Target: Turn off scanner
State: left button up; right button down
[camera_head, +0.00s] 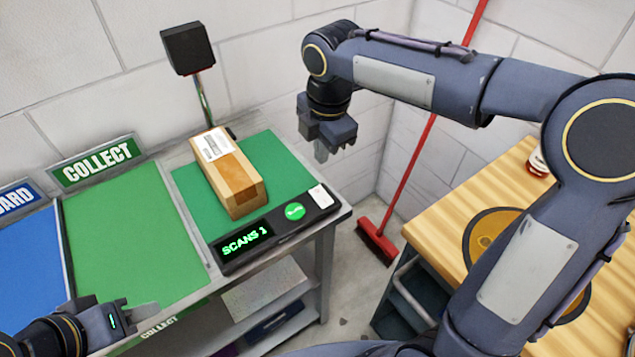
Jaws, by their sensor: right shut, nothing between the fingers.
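The scanner has a black front panel (277,228) with a lit green display (244,241) reading "SCANS 1". A round green button (295,211) and a white switch or label (320,196) sit on the panel's right part. Its black scanner head (188,48) stands on a post behind. A cardboard box (228,174) with a white label lies on the scanner's green pad (277,163). My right gripper (322,154) is shut and empty, pointing down above and behind the panel's right end, apart from it. My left gripper (138,313) is at the lower left; its finger gap is unclear.
A green COLLECT mat (125,235) and sign (97,163) lie left of the scanner, with a blue mat (28,275) farther left. A red broom (378,241) leans in the corner. A wooden table (458,213) with a round brown-yellow item (488,236) stands at right.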

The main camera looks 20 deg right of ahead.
aim_at(317, 192)
jog(key=f, duration=0.7)
jog(key=w+f, duration=0.1)
jog(key=f, duration=0.3)
jog(key=shift+w+a, duration=0.1)
jog(key=shift+a, duration=0.15)
jog(key=shift+w+f, duration=0.1)
jog(key=shift+f, duration=0.2)
jog(key=shift+s+d+r, duration=0.15)
jog(key=shift+s, duration=0.25)
jog(key=shift+s+d+r, duration=0.1)
jog(key=shift+s, duration=0.3)
jog(key=shift+w, duration=0.1)
